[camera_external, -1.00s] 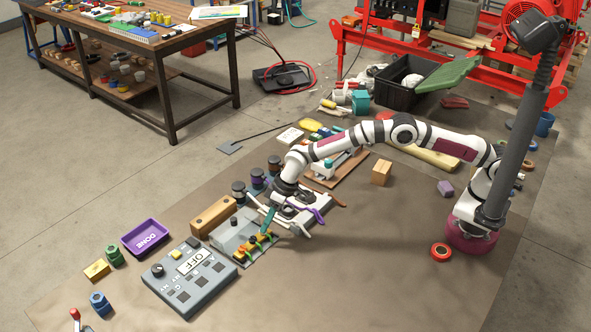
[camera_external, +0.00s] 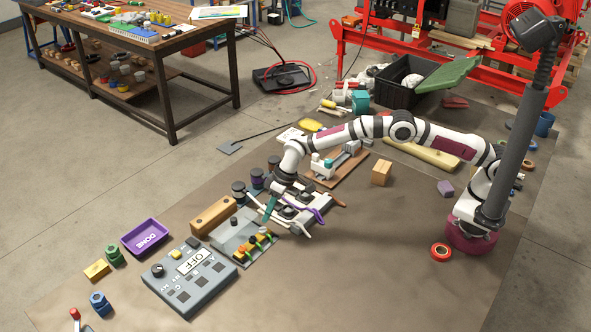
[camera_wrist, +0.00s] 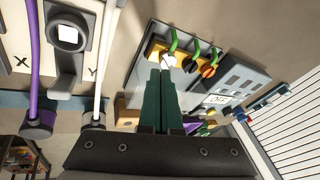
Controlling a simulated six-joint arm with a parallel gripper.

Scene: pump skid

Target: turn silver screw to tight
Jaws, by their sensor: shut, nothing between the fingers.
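The silver screw (camera_wrist: 168,62) shows pale in the wrist view, at the left end of a yellow terminal block (camera_wrist: 155,54). A black screw (camera_wrist: 188,68) and an orange screw (camera_wrist: 208,71) sit to its right, with green wires behind. My gripper (camera_wrist: 160,72) has long dark green fingers, shut together and empty. The tips appear just below and left of the silver screw; I cannot tell whether they touch it. In the external view, my gripper (camera_external: 266,222) points down above the terminal block's area, and the screw is too small to make out.
A grey control box (camera_external: 190,277) with an OFF display stands left of the block. A panel with purple and white cables (camera_wrist: 66,85) lies on the other side. A wooden block (camera_external: 213,215) and purple DONE tray (camera_external: 145,238) are nearby.

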